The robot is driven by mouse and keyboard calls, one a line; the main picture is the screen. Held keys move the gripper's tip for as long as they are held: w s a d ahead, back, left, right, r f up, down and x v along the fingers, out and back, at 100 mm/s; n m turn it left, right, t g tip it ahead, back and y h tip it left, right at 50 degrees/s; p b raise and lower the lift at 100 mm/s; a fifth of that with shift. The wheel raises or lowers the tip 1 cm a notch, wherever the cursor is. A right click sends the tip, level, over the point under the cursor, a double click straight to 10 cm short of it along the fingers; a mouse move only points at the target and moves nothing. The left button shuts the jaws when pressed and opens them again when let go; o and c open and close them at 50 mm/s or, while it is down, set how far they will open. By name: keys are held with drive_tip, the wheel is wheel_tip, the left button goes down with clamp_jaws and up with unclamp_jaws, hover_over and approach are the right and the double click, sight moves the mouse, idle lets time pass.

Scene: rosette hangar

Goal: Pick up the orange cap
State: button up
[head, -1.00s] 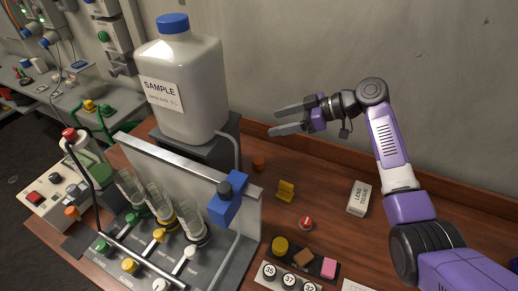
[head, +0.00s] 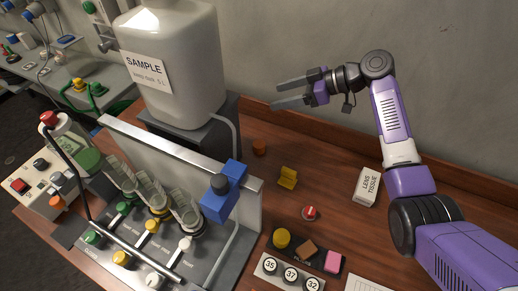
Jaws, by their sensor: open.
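The orange cap (head: 259,147) is a small, dark orange round piece. It stands on the brown wooden bench top, right of the grey stand under the sample bottle and near the back wall. My gripper (head: 276,95) is open and empty. In the picture its two grey fingers point left, above and slightly right of the cap, and appear well clear of it. The cap is in plain view.
A large white sample bottle (head: 172,70) stands left of my gripper. A panel with a blue clamp (head: 222,193) rises at front left. A yellow piece (head: 288,177), a red-topped button (head: 310,213) and a lens tissue box (head: 368,187) stand right of the cap.

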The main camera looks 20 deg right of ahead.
drive_tip(key=b, duration=1.9)
approach(263, 145)
drive_tip(key=x, duration=0.4)
drive_tip(key=shift+w+d, duration=0.25)
drive_tip(key=shift+w, duration=0.1)
drive_tip(key=shift+s+p+x, duration=0.15)
drive_tip(key=shift+p+x, duration=0.15)
drive_tip(key=shift+x, duration=1.65)
drive_tip(key=shift+s+p+x, duration=0.1)
drive_tip(key=shift+p+x, duration=0.15)
drive_tip(key=shift+x, duration=1.65)
drive_tip(key=shift+a, duration=0.2)
drive_tip(key=shift+c, duration=0.5)
drive_tip(key=c, duration=1.3)
